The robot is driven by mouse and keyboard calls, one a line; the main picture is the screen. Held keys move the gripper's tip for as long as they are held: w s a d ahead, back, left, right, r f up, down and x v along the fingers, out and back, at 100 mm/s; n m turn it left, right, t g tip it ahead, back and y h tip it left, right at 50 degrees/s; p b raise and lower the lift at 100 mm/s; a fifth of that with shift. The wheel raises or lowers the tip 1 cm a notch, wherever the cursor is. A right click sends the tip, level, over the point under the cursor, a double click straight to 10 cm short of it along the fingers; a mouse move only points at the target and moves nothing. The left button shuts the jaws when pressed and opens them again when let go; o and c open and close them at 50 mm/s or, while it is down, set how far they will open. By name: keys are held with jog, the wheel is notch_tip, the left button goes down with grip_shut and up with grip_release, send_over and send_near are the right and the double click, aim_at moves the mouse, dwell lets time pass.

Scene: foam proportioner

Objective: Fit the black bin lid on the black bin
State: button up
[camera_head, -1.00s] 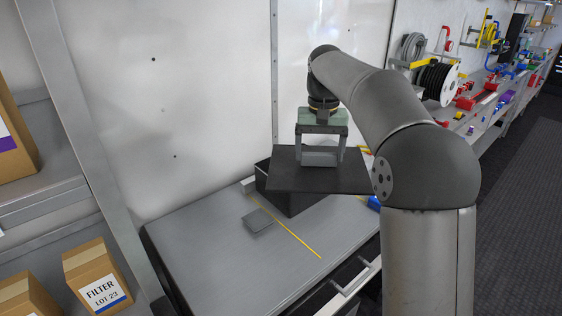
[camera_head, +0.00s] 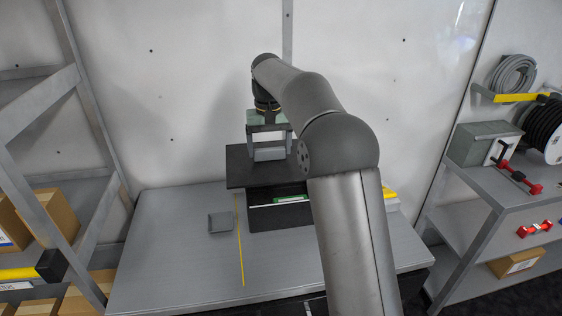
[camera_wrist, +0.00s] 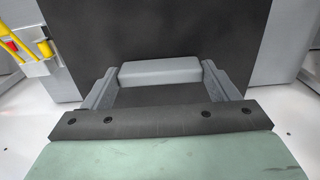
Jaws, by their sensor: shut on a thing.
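The black bin lid (camera_head: 240,170) is a flat dark plate, held roughly level over the bench. My gripper (camera_head: 268,150) is shut on its grey handle, which shows between the fingers in the wrist view (camera_wrist: 160,72). The lid's dark face (camera_wrist: 165,25) fills the middle of that view. The black bin (camera_head: 278,217) stands on the bench below the lid and slightly to its right. The lid appears raised above the bin and hides its back part. My arm hides the bin's right side.
A grey bench (camera_head: 170,250) carries a small grey block (camera_head: 220,222) and a yellow line (camera_head: 240,250) left of the bin. A shelf with boxes (camera_head: 50,212) stands at left, another shelf (camera_head: 480,180) at right. A white wall is behind.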

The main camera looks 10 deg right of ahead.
aim_at(281, 154)
jog(key=w+d+f, duration=0.1)
jog(key=f, duration=0.1)
jog(key=w+d+f+p, duration=0.1)
jog(key=w+f, duration=0.1)
jog(key=w+d+f+p, duration=0.1)
jog(key=w+d+f, duration=0.1)
jog(key=shift+w+f, duration=0.15)
jog(key=shift+f, duration=0.1)
jog(key=shift+w+d+f+p, duration=0.1)
jog(key=shift+f+p, duration=0.05)
jog(key=shift+f, duration=0.75)
jog(key=shift+d+f+p, duration=0.1)
jog(key=shift+f+p, duration=0.05)
jog(key=shift+f, duration=0.7)
jog(key=shift+f, duration=0.1)
jog(key=shift+f, duration=0.4)
jog(key=shift+f, duration=0.1)
jog(key=o, duration=1.3)
jog(key=shift+c, duration=0.2)
